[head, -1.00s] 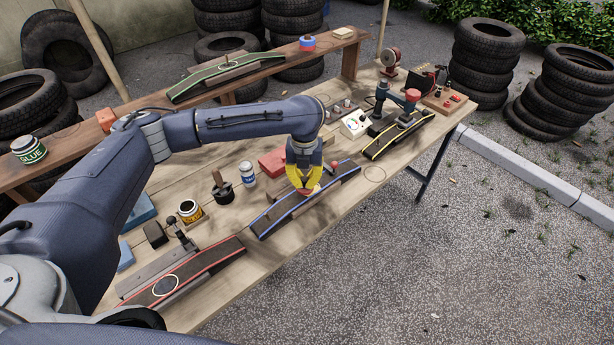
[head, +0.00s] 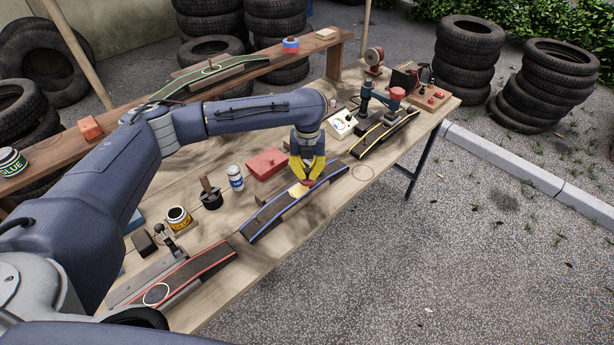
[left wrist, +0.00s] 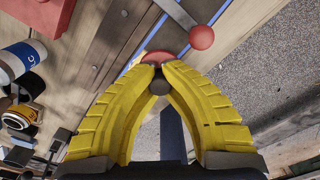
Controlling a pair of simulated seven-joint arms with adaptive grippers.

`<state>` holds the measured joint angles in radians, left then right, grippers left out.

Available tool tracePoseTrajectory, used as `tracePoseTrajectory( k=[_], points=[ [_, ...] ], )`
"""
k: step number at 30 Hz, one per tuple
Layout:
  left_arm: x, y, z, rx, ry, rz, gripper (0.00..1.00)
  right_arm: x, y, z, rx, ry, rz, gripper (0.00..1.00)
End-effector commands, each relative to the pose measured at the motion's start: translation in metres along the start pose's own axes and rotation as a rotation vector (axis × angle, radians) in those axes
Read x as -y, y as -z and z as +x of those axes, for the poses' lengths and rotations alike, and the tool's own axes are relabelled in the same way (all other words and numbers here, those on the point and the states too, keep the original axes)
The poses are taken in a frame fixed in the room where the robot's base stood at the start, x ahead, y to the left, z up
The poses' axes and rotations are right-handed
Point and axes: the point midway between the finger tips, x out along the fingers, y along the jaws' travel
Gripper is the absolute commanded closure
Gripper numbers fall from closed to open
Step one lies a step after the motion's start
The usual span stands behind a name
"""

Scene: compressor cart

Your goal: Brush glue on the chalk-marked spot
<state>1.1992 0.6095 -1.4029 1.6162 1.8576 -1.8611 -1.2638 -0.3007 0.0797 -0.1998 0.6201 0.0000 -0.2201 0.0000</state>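A blue-edged tyre strip (head: 262,222) lies on the wooden table, with a pale tan patch (head: 297,191) on its dark top. My left gripper (head: 308,181) is closed around the dark knob (left wrist: 159,86) of a red disc-like tool (left wrist: 157,57), at the strip beside the pale patch. Whether the disc touches the strip is unclear. A red-edged strip (head: 206,264) has a white ring (head: 156,294); a green-edged strip (head: 180,86) on the back bench also has a ring. An open yellow-labelled pot (head: 178,218) stands at left. A glue can (head: 12,163) sits on the bench. My right gripper is out of view.
A black pot with an upright handle (head: 210,194), a white-blue bottle (head: 235,178) and a red box (head: 267,163) stand behind the blue-edged strip. A yellow-edged strip (head: 386,134) and a clamp stand are at right. The table's front edge is near.

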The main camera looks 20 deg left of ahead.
Motion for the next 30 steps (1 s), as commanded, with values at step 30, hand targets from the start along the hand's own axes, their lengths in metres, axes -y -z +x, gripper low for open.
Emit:
tracePoseTrajectory(
  k=[30],
  points=[
    [0.000,-0.005,-0.080,0.000,0.000,-0.008,1.00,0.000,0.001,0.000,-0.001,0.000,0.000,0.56]
  ],
)
